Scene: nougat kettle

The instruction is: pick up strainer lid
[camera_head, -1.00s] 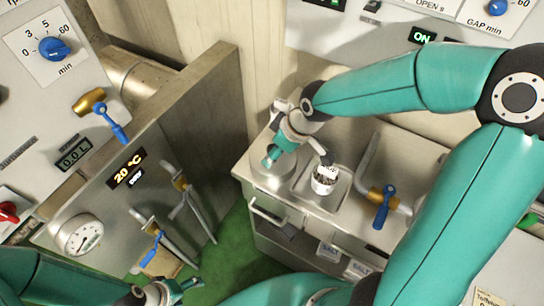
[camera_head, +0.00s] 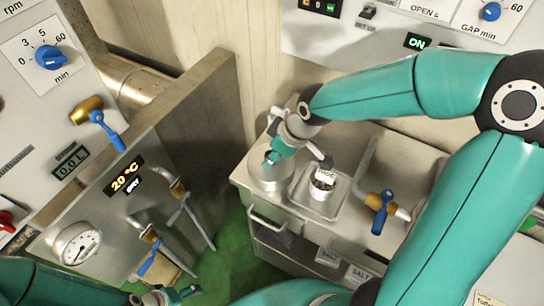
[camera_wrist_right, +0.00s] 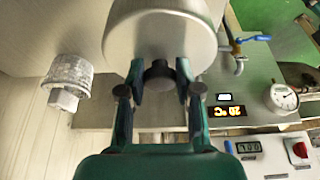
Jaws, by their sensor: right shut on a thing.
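My right gripper (camera_head: 270,159) reaches down over a round metal lid (camera_head: 268,180) at the left end of the steel counter. In the right wrist view, the right gripper (camera_wrist_right: 160,80) has its fingers shut on the dark knob of the smooth, rounded lid (camera_wrist_right: 160,35). I cannot tell whether the lid is clear of what lies below it. My left gripper (camera_head: 170,297) is at the bottom edge of the head view, far from the lid; its finger gap is unclear.
A white labelled cup with dark contents (camera_head: 323,184) stands in a shallow tray (camera_head: 314,206) just right of the lid. A blue-handled valve (camera_head: 380,212) is farther right. A steel panel with pipes and a gauge (camera_head: 75,244) stands left. Green floor (camera_head: 237,252) lies between.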

